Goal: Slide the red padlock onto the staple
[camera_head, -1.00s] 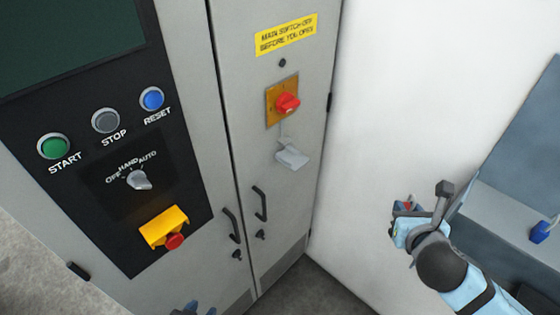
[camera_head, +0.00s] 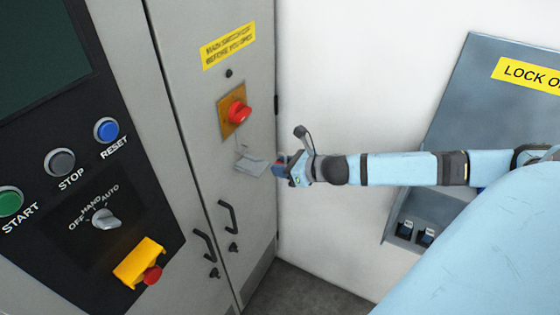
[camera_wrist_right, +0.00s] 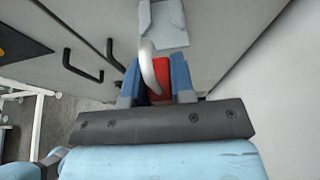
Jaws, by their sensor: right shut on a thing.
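My right gripper (camera_head: 281,169) is at the right edge of the grey cabinet door, just right of a pale grey metal piece (camera_head: 252,163) below the red switch. In the right wrist view its two blue fingers are shut on the red padlock (camera_wrist_right: 162,72). The padlock's silver shackle (camera_wrist_right: 149,66) stands up and points toward the pale grey piece (camera_wrist_right: 164,22). The shackle's tip appears apart from that piece. I cannot make out the staple's loop clearly. My left gripper is not in view.
The red switch (camera_head: 238,112) sits on a yellow-brown plate above. Black door handles (camera_head: 228,216) stick out below. The white wall (camera_head: 340,70) is right of the cabinet. A blue-grey lock-out board (camera_head: 475,110) hangs at the right.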

